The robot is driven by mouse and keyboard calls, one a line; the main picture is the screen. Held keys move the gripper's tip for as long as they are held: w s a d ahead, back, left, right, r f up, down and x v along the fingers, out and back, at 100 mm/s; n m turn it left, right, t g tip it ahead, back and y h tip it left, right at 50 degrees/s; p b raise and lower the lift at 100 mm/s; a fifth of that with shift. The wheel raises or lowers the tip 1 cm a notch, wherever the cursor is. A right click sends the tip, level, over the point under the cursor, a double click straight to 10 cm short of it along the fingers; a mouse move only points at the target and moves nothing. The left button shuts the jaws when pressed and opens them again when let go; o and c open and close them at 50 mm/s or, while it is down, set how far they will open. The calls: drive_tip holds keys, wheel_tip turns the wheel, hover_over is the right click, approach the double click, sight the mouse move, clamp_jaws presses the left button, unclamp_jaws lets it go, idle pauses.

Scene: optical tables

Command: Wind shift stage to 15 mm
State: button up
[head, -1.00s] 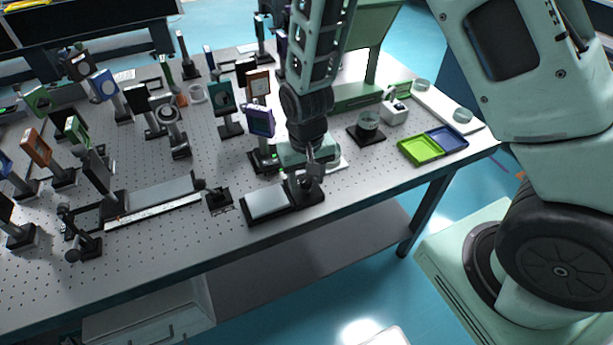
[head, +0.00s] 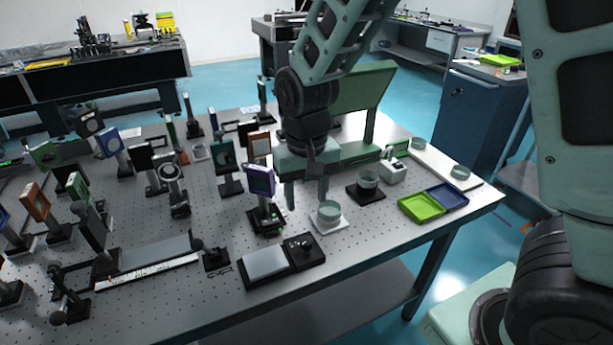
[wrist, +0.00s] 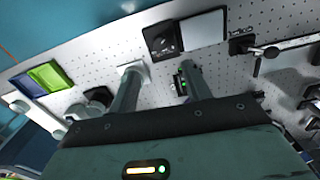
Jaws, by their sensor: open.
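A long grey slide with a white ruler strip (head: 150,270) lies at the front left of the perforated table and looks like the shift stage. A dark round knob (head: 197,244) is at its right end; the ruler reading is too small to tell. My gripper (head: 306,195) is open and empty, behind and above the black unit, touching neither knob. Its fingers show apart in the wrist view (wrist: 160,68).
A white pad with a glass dish (head: 328,213) and a purple-framed post mount (head: 262,182) stand close to my gripper. Green (head: 420,207) and blue (head: 447,196) trays lie at the right edge. Several optic mounts crowd the left and back.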

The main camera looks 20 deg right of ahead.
drive_tip(key=shift+r, duration=2.2)
drive_tip(key=s+a+n, duration=0.3)
drive_tip(key=s+n, duration=0.1)
drive_tip(key=s, duration=0.6)
drive_tip(key=s+a+n, duration=0.3)
drive_tip(key=s+n, duration=0.1)
drive_tip(key=s, duration=0.6)
drive_tip(key=shift+a+r+n+y, duration=0.2)
drive_tip(key=shift+r+n+y, duration=0.1)
drive_tip(key=shift+r, duration=0.1)
drive_tip(key=shift+w, duration=0.1)
